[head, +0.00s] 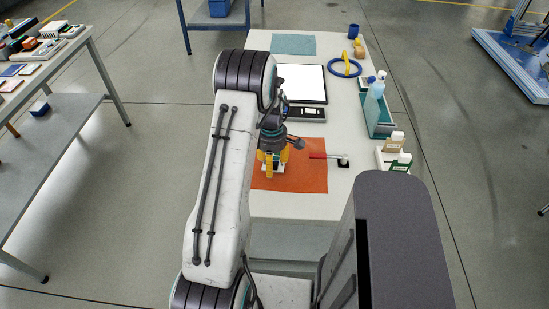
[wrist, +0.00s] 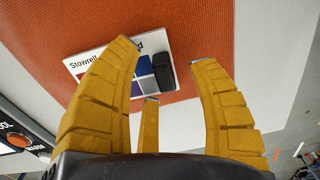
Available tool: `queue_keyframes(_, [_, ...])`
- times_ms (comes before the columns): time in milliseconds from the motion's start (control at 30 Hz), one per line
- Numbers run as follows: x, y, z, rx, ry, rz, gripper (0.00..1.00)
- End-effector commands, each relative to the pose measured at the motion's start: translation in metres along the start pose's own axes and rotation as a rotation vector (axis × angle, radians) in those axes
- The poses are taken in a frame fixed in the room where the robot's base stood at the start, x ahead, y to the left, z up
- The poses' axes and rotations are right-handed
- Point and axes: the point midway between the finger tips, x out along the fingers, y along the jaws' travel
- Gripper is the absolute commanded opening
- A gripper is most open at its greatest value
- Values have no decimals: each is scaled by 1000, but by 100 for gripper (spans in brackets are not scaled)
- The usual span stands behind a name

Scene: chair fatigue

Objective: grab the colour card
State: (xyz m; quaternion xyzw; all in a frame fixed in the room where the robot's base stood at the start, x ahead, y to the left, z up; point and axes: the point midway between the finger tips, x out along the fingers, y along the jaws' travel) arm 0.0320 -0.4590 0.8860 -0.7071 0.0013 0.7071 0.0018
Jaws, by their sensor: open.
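The colour card (wrist: 82,66) is white with printed text starting "Stowrell" and blue and red patches. It lies on an orange mat (wrist: 200,22), with a small black block (wrist: 163,70) at its right side. My gripper (wrist: 168,52) has yellow fingers spread apart, one at each side of the card's near part, with a third finger lower between them. The left finger covers part of the card. In the head view my gripper (head: 272,158) is over the orange mat (head: 310,180), and the card shows only as a small white bit beneath it.
A white lit panel (head: 302,83) lies behind. A blue ring with a yellow handle (head: 345,67), a teal caddy (head: 378,122) and small bottles (head: 396,142) line the right. A side table (head: 62,58) stands left.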

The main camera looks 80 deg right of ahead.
Motion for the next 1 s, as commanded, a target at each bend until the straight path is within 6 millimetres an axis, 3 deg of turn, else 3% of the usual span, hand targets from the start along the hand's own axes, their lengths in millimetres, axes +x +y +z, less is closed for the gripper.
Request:
queue_keyframes(333, [4,0,0,0,0,1,57])
queue_keyframes(1000, [4,0,0,0,0,1,0])
